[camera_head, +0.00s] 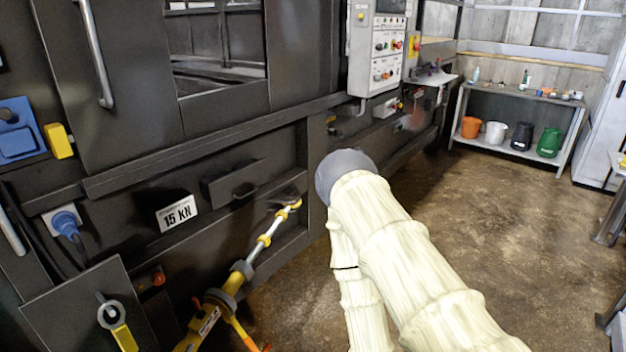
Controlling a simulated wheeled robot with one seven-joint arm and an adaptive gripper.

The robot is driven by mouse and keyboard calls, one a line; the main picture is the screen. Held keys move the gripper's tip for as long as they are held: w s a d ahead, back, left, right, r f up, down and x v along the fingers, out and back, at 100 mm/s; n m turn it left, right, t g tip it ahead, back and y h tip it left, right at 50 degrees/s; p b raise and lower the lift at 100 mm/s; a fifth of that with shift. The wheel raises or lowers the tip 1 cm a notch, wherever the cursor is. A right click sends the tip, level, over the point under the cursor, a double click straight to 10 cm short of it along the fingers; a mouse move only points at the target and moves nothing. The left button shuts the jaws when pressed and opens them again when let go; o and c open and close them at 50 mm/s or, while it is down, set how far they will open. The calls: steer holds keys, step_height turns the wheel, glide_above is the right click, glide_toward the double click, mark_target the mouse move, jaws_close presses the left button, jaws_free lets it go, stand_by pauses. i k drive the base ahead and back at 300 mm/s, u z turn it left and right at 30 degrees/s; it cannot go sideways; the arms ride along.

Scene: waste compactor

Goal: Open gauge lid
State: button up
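No part is clearly recognisable as the gauge lid. A dark flap-like cover (235,183) with a small handle sits on the compactor's lower front, right of a "15 KN" sign (177,212). A dark square panel (75,300) at the lower left carries a round fitting with a yellow handle (122,334). I cannot tell whether either is the gauge lid. My cream-sleeved arm with a grey rounded end reaches up from the bottom right, in front of the machine. My gripper's fingers do not show.
A yellow and silver rod-like device (240,272) stands out from the machine's lower front, left of my arm. A control box (381,45) hangs above. Open brown floor (500,230) lies to the right. A shelf table (520,98) with several buckets stands at the back.

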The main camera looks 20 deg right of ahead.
mark_target(223, 190)
steer(key=z, duration=0.4)
steer(key=i, duration=1.4)
steer(key=u, duration=0.3)
